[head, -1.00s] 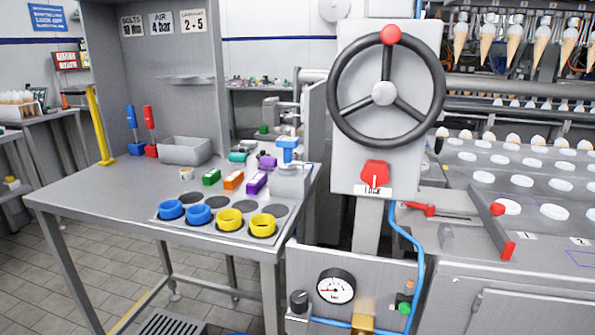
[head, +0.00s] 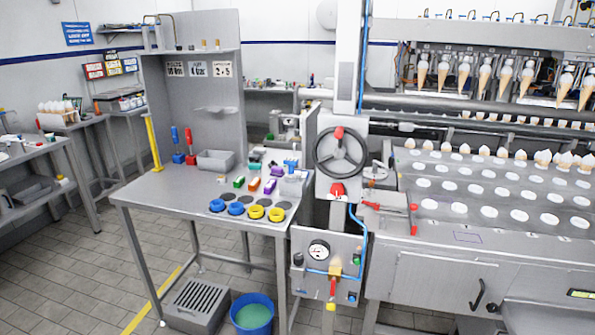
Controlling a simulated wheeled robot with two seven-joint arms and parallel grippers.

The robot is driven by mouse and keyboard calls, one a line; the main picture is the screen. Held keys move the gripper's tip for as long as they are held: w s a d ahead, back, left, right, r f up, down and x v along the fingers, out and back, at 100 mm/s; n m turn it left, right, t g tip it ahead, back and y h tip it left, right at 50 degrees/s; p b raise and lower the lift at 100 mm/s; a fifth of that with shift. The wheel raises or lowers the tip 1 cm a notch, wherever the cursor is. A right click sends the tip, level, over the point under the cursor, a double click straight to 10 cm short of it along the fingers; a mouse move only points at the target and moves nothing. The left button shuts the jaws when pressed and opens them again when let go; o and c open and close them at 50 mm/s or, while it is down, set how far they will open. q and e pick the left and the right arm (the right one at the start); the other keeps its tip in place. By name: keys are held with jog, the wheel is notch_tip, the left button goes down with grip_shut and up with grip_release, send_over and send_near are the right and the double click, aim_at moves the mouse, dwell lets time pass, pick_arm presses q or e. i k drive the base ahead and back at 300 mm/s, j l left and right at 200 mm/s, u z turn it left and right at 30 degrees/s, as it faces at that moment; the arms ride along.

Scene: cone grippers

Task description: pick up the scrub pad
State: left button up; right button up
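I cannot make out a scrub pad for certain in the head view. A small yellow and white item (head: 62,180) lies by the left benches, too small to tell what it is. Neither of my grippers is in view.
Blue and yellow rings (head: 236,209) sit along the workbench's front edge, with a grey bin (head: 216,161) behind. A blue bucket (head: 253,314) and a slatted grey box (head: 198,305) stand on the floor below. A machine with a handwheel (head: 340,153) fills the right. Tiled floor is open at left.

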aim_at(277, 171)
jog(key=i, duration=1)
